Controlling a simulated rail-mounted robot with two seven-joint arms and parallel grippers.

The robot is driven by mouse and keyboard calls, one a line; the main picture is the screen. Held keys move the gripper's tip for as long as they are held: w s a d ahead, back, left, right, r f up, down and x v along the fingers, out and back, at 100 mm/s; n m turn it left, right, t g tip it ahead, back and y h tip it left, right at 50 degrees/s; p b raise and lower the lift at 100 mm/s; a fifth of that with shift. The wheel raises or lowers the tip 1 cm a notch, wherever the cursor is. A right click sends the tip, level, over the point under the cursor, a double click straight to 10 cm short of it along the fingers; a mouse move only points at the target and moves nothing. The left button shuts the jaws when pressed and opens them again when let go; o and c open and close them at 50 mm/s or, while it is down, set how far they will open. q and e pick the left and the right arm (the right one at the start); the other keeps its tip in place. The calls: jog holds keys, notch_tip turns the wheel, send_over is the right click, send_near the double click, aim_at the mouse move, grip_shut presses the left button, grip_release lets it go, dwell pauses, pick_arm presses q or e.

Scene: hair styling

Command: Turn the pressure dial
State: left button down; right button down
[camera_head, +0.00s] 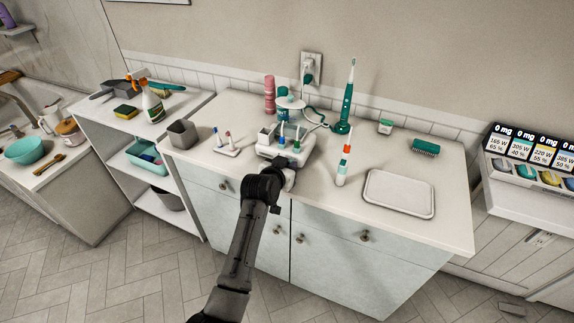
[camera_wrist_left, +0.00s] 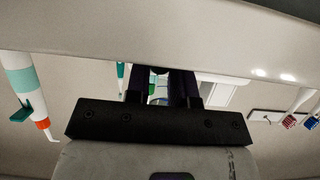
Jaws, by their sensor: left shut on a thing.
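The white oral irrigator base (camera_head: 265,150) stands on the counter with a clear tank and several coloured tips. My left gripper (camera_head: 285,176) reaches up to its front face and covers the place where the pressure dial sits. In the left wrist view, the two dark fingers of the left gripper (camera_wrist_left: 160,88) close around a small pale part at the front of the base. The dial itself is mostly hidden between the fingers. My right gripper is in neither view.
The irrigator handle (camera_head: 342,166) stands right of the base, and a green electric toothbrush (camera_head: 347,105) behind. A white tray (camera_head: 399,194) lies to the right. A grey cup (camera_head: 183,133) and a brush-head stand (camera_head: 226,150) are on the left.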

pick_arm(q)
jog(key=shift+a+n+g+h, duration=0.1)
jog(key=shift+n+g+h, duration=0.2)
jog(key=shift+n+h, duration=0.6)
jog(key=c, duration=1)
grip_release()
jog(key=v, duration=1.3)
jog(key=shift+s+r, duration=0.15)
jog(key=shift+s, duration=0.15)
